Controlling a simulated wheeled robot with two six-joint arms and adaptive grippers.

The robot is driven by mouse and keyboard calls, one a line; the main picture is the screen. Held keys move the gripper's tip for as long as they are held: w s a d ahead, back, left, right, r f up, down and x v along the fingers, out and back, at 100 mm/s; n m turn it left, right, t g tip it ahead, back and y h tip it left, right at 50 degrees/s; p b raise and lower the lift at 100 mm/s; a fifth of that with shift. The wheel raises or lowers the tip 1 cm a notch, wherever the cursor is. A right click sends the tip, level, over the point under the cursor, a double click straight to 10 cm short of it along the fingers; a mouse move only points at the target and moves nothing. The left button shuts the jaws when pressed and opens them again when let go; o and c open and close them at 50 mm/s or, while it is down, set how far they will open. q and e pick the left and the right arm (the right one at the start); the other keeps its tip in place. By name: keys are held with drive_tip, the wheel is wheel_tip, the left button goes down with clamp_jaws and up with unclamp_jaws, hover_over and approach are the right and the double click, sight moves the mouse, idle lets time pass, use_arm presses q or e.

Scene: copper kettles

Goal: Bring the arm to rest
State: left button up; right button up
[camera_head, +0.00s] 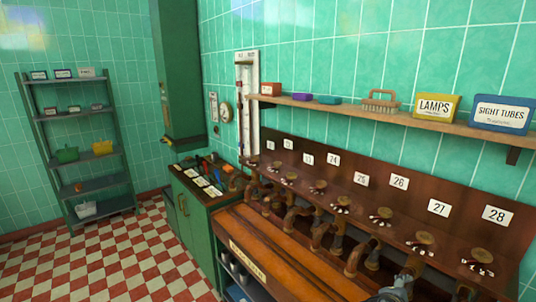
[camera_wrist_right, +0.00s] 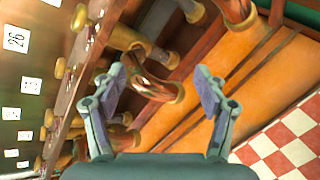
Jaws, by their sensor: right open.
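My right gripper (camera_wrist_right: 160,82) is open in the right wrist view, its two grey-blue fingers spread apart with nothing between them. Behind the gap are a curved copper pipe (camera_wrist_right: 155,88) and the orange-brown wooden bench top. In the head view only a small grey part of my right gripper (camera_head: 405,284) shows at the bottom edge, in front of the row of pipes. Whether it touches a pipe cannot be told. My left gripper is in neither view.
A dark wooden panel with number plates (camera_head: 399,182) and several copper pipes (camera_head: 353,258) runs along the tiled wall. The wooden bench (camera_head: 290,262) lies before it. A shelf (camera_head: 390,117) holds boxes above. The checkered floor (camera_head: 110,262) is clear at left.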

drive_tip(key=s+a+f+m+g+y, duration=0.2)
drive_tip(key=s+a+f+m+y, duration=0.4)
drive_tip(key=s, duration=0.4)
drive_tip(key=s+a+f+m+g+y, duration=0.1)
drive_tip(key=s+a+f+m+y, duration=0.35)
drive_tip(key=s+a+m, duration=0.4)
drive_tip(key=s+d+f+n+g, duration=0.1)
drive_tip(key=s+d+f, duration=0.1)
drive_tip(key=f, duration=1.2)
drive_tip(key=s+d+f+g, duration=0.1)
drive_tip(key=s+d+f, duration=0.15)
drive_tip(key=f, duration=1.15)
drive_tip(key=s+f+b, duration=0.1)
drive_tip(key=s+f, duration=1.4)
drive_tip(key=s, duration=0.3)
drive_tip(key=shift+d+f+g+h, duration=0.25)
drive_tip(key=shift+f+g+h, duration=0.05)
drive_tip(key=shift+h, duration=0.05)
drive_tip(key=shift+c, duration=0.2)
